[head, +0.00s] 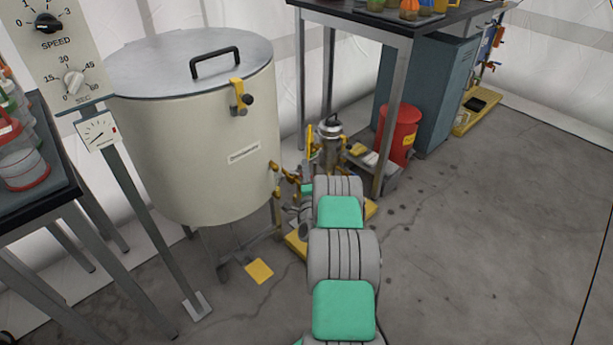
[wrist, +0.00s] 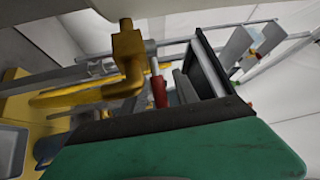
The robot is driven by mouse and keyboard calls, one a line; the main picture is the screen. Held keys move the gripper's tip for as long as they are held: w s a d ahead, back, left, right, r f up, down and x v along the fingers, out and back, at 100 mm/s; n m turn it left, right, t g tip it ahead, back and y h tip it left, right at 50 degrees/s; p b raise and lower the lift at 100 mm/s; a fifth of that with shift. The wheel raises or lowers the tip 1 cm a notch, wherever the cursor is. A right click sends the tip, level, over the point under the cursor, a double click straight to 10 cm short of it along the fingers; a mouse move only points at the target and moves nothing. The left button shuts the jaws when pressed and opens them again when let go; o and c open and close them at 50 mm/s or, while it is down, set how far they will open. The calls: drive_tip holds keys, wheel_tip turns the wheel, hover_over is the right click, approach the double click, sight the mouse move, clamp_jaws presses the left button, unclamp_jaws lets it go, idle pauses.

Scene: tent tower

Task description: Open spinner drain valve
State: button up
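The spinner (head: 215,130) is a large cream drum with a grey lid, left of centre in the head view. Brass-yellow pipework with a drain valve (head: 277,172) sits low on its right side. My gripper (head: 305,188) is beside this pipework, partly hidden by my arm. In the wrist view a bent brass-yellow valve part (wrist: 130,50) stands close, just beyond a green finger with a dark pad edge. I cannot tell whether the gripper is open or touches the valve.
A steel canister (head: 331,145) and a red bin (head: 398,135) stand behind, near a dark-topped table (head: 385,22). A yellow pedal (head: 259,271) lies below the spinner. A control post (head: 135,205) stands at left. The floor at right (head: 480,230) is clear.

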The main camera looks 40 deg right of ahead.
drive_tip(key=v, duration=0.7)
drive_tip(key=shift+s+a+b, duration=0.2)
drive_tip(key=shift+s+b, duration=0.1)
drive_tip(key=shift+b, duration=0.05)
drive_tip(key=shift+f, duration=0.1)
drive_tip(key=shift+c, duration=0.6)
